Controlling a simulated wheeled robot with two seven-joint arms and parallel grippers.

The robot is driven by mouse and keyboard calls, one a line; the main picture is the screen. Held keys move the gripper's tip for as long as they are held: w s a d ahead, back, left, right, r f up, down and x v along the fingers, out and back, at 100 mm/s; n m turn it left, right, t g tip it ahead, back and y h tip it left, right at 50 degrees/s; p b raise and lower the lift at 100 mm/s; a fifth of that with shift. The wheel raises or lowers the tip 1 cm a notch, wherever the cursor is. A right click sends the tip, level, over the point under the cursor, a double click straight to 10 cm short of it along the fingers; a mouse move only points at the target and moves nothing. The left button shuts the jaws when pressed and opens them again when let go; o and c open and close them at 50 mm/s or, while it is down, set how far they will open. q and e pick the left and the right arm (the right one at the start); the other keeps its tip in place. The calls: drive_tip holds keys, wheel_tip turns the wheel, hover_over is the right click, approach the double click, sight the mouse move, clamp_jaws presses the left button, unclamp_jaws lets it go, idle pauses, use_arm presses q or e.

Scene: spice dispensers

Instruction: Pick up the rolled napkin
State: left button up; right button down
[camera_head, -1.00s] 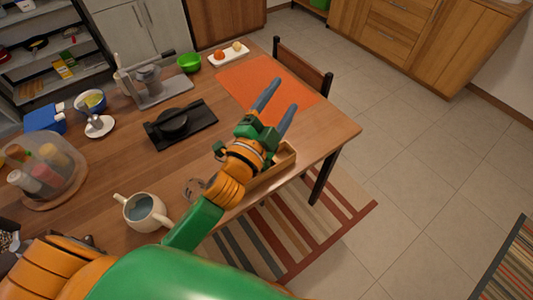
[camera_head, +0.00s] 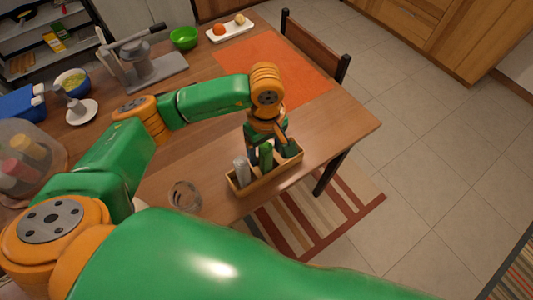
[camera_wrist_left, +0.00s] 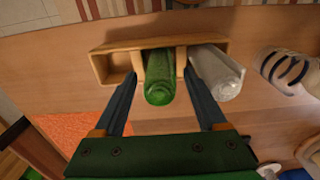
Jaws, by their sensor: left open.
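I cannot tell for sure which thing is the rolled napkin. A pale cylinder with dark blue stripes (camera_wrist_left: 288,70) is at the right of the wrist view, apart from the wooden caddy (camera_wrist_left: 112,68). A green cylinder (camera_wrist_left: 159,78) stands in the caddy's middle compartment, and it also shows in the head view (camera_head: 266,156). A whitish cylinder (camera_wrist_left: 215,76) stands in the compartment to its right. My left gripper (camera_wrist_left: 164,92) is open, with its fingers on either side of the green cylinder; contact is unclear. My right gripper is not in view.
A ring-like, see-through thing (camera_head: 185,196) lies left of the caddy. An orange placemat (camera_head: 290,65), a green bowl (camera_head: 183,38) and a white tray (camera_head: 232,30) are farther back. The caddy is near the table's front edge. The placemat is clear.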

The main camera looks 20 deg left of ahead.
use_arm(q)
wheel_tip(320, 180, down, 3)
drive_tip(key=shift+r, duration=0.15)
clamp_jaws()
drive_tip(key=shift+r, duration=0.1)
